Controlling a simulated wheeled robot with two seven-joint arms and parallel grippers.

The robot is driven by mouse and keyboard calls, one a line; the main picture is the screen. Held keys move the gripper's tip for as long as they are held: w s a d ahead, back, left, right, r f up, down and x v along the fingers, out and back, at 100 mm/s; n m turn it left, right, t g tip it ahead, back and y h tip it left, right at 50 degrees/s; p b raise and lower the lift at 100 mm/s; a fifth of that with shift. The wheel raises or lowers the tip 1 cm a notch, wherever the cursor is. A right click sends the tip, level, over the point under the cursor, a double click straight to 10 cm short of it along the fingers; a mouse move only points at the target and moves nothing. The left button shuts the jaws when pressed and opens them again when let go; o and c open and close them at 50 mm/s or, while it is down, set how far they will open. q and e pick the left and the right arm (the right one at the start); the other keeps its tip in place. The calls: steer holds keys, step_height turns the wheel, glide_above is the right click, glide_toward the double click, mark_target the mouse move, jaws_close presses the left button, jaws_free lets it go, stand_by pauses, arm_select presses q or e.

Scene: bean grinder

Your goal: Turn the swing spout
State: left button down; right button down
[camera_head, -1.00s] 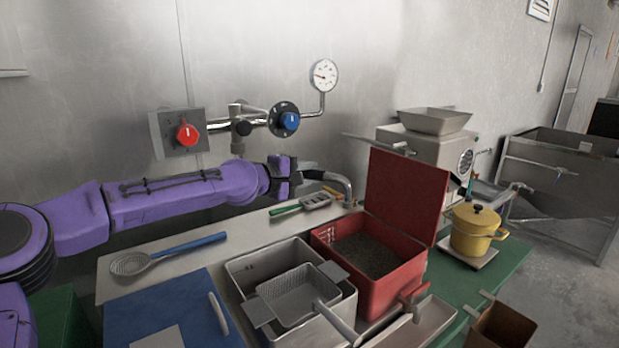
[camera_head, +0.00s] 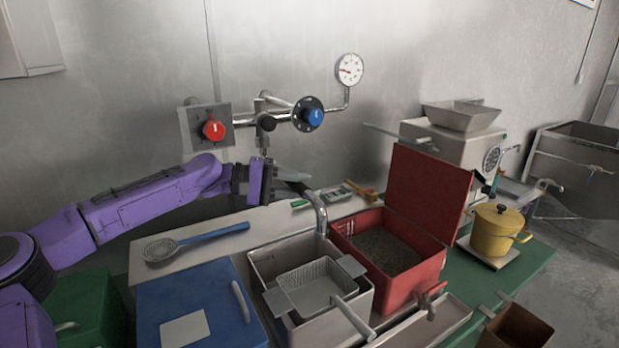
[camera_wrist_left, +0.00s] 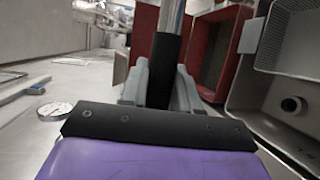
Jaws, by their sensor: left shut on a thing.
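The swing spout (camera_head: 318,208) is a chrome tube that bends down at its end. In the head view its outlet hangs over the back right part of the grey metal basin (camera_head: 262,262). My left gripper (camera_head: 297,182) reaches in from the left and is shut on the spout. In the left wrist view the grey fingers (camera_wrist_left: 162,82) close around a black sleeve on the spout's chrome tube (camera_wrist_left: 171,18). The fingers partly hide the spout's rear part in the head view. My right gripper is not in view.
A red box (camera_head: 423,283) with its lid up stands right of the basin. A perforated basket (camera_head: 309,292) sits in the basin. A skimmer (camera_head: 205,240) lies at left, behind a blue lid (camera_head: 222,277). Red (camera_head: 213,130) and blue (camera_head: 314,117) knobs are on the wall.

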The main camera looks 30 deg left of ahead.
arm_select(q)
steer(key=shift+a, duration=0.1)
stand_by(0.3)
steer(key=c, duration=0.9)
jaws_free()
steer(key=b+v, duration=0.2)
steer(key=v, duration=0.8)
steer(key=shift+a, duration=0.3)
steer(key=shift+r, duration=0.1)
